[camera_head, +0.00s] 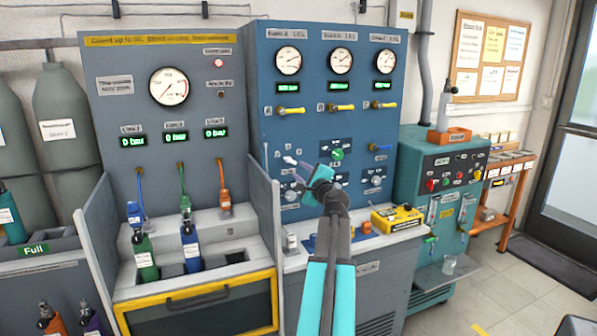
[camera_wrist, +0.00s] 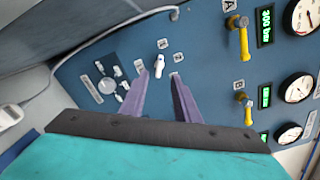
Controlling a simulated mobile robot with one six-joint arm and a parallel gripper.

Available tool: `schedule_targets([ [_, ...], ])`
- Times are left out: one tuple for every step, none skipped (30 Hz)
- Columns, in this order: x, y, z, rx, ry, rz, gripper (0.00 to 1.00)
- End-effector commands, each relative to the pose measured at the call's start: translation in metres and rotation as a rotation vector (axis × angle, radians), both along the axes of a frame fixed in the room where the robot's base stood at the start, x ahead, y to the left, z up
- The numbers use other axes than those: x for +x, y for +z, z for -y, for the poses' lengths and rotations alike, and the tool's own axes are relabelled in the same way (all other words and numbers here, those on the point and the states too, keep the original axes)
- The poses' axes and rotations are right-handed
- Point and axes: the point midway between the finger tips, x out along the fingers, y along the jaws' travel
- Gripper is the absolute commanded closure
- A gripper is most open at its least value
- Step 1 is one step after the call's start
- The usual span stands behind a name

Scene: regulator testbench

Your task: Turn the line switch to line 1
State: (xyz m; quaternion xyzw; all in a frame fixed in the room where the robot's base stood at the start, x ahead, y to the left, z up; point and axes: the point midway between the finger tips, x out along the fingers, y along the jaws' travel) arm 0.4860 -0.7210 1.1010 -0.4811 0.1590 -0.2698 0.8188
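The line switch, a small white handle (camera_wrist: 161,64), sits on the blue panel (camera_head: 262,110) with small labels around it. Their print is too small to read in the wrist view. In the head view its white handle (camera_head: 290,160) shows just past my fingertips. My gripper (camera_wrist: 158,77) has two purple fingers, spread apart with nothing held between them. The fingertips lie on either side of the handle's lower end in the picture; I cannot tell whether they touch it. In the head view my gripper (camera_head: 299,174) is in front of the panel's lower left part.
Yellow valve handles (camera_head: 291,112) and gauges (camera_head: 288,61) line the panel above. A green knob (camera_head: 337,154) is close to the right of my gripper. A grey side wall (camera_head: 263,215) stands at left. A yellow device (camera_head: 396,219) rests on the ledge below.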

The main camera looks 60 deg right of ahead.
Motion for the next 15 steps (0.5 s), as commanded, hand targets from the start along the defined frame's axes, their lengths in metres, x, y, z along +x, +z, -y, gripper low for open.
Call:
schedule_targets([
  [-0.006,-0.001,-0.005,0.000,-0.001,0.000,0.71],
  [-0.008,-0.001,-0.007,-0.001,-0.001,0.000,0.71],
  [-0.011,-0.001,-0.009,-0.001,-0.001,0.000,0.71],
  [-0.013,0.000,-0.010,-0.001,-0.001,0.000,0.71],
  [-0.015,0.000,-0.011,-0.002,-0.002,0.000,0.71],
  [-0.017,0.000,-0.013,-0.001,-0.001,0.000,0.71],
  [-0.019,0.000,-0.014,-0.001,-0.001,0.000,0.71],
  [-0.020,0.000,-0.014,-0.001,-0.001,0.000,0.71],
  [-0.021,0.000,-0.015,-0.001,-0.001,0.000,0.71],
  [-0.022,0.000,-0.016,-0.001,-0.001,0.000,0.71],
  [-0.022,0.000,-0.016,-0.001,-0.001,0.000,0.71],
  [-0.023,0.000,-0.017,-0.001,0.000,0.000,0.71],
  [-0.023,0.000,-0.017,-0.001,0.000,0.000,0.71],
  [-0.023,0.000,-0.017,-0.001,0.000,-0.001,0.71],
  [-0.023,0.000,-0.017,-0.001,0.000,-0.001,0.71],
])
